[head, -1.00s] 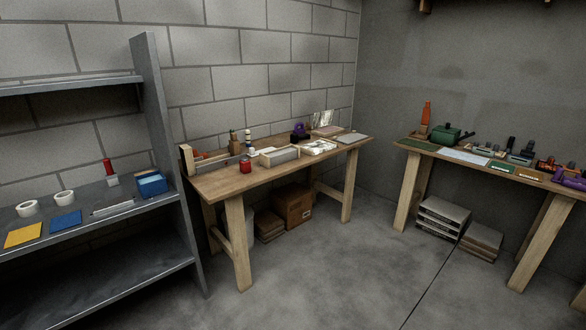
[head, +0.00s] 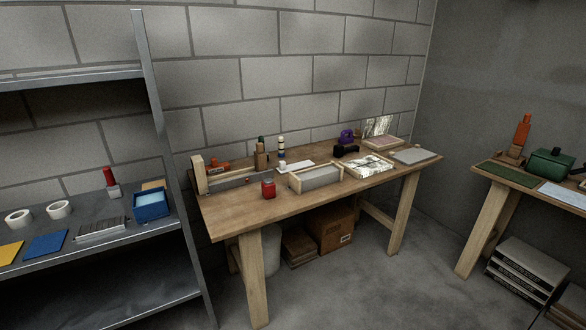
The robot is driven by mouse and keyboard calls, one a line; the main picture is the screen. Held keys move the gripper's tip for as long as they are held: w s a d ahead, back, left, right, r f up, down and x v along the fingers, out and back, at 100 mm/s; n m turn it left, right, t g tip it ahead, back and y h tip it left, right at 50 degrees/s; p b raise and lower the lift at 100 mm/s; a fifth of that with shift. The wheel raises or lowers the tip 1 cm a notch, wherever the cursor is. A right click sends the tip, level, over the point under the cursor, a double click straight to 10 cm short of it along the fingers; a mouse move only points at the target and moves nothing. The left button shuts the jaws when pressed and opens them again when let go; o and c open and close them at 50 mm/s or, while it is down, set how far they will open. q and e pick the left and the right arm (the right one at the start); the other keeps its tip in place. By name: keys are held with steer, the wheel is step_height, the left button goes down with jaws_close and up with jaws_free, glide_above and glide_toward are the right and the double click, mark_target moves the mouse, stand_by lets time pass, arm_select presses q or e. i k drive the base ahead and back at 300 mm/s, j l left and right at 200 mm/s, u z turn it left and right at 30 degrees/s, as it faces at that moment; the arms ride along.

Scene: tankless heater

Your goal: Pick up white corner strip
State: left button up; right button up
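A small flat white piece (head: 295,166) lies on the wooden workbench (head: 235,219), behind a light wooden box with a grey top. It is pale and thin, but too small for me to tell whether it is the white corner strip. The box (head: 316,178) hides part of the bench near it. Neither of my grippers is in view.
A grey metal shelf (head: 160,120) with tape rolls (head: 59,209) and a blue box (head: 150,204) stands at the left. A red can (head: 268,188) sits near the workbench's front. A second bench (head: 488,205) is at the right. Open concrete floor (head: 385,295) lies between the benches.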

mark_target(283, 168)
steer(key=i+l+u, duration=0.15)
steer(key=i+l, duration=0.85)
steer(key=l, duration=0.15)
